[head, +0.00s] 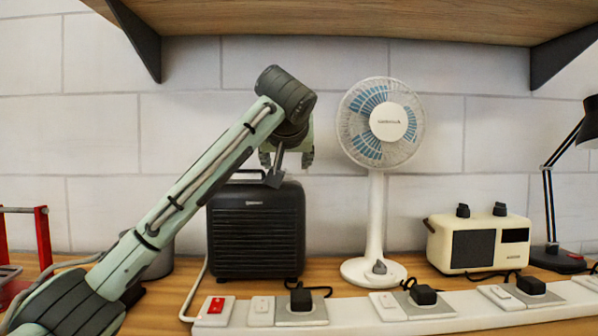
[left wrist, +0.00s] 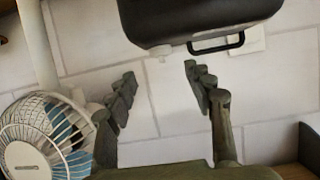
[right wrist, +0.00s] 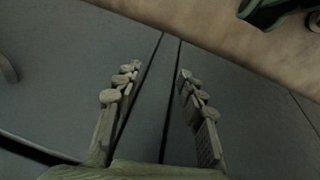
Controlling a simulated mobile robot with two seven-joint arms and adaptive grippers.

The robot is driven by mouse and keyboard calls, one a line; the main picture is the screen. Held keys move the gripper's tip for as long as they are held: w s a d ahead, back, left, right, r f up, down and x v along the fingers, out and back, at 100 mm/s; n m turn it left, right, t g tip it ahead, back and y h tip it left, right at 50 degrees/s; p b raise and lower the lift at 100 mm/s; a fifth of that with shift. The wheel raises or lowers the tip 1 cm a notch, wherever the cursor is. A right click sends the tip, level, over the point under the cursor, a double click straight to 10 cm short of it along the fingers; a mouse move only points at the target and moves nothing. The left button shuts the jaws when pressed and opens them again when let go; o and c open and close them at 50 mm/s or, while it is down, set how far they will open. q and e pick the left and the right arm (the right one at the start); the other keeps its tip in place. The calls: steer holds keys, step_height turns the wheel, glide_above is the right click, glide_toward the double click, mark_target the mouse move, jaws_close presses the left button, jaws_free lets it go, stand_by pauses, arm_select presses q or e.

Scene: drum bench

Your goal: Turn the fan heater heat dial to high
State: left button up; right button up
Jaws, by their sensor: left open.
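The fan heater (head: 256,237) is a dark box with a slatted front, standing upright on the bench left of centre. In the left wrist view the heater (left wrist: 200,18) appears upside down at the top, with its carry handle (left wrist: 218,46). My left gripper (head: 286,160) is above the heater's right top side. My right gripper (right wrist: 160,72) is open and empty over a grey surface.
A white fan (head: 380,125) stands close right of the heater. A long power strip (head: 350,313) runs along the front. A cream radio (head: 478,243) and black lamp (head: 549,200) are at right, a red frame (head: 40,238) at left. A wooden shelf (head: 370,20) hangs above.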

mark_target(285, 182)
arm_select(q)
steer(key=p+x, duration=0.1)
steer(key=x, duration=0.6)
steer(key=shift+w+a+p, duration=0.1)
steer(key=shift+w+p, duration=0.1)
steer(key=shift+p, duration=0.1)
arm_select(e)
steer(key=shift+g, duration=0.3)
steer(key=s+f, duration=0.2)
steer(key=f, duration=0.3)
steer(key=shift+s+d+f, duration=0.1)
steer(key=shift+s+d, duration=0.2)
steer(key=shift+s, duration=0.1)
arm_select(q)
steer(key=shift+c, duration=0.3)
steer(key=c, duration=1.1)
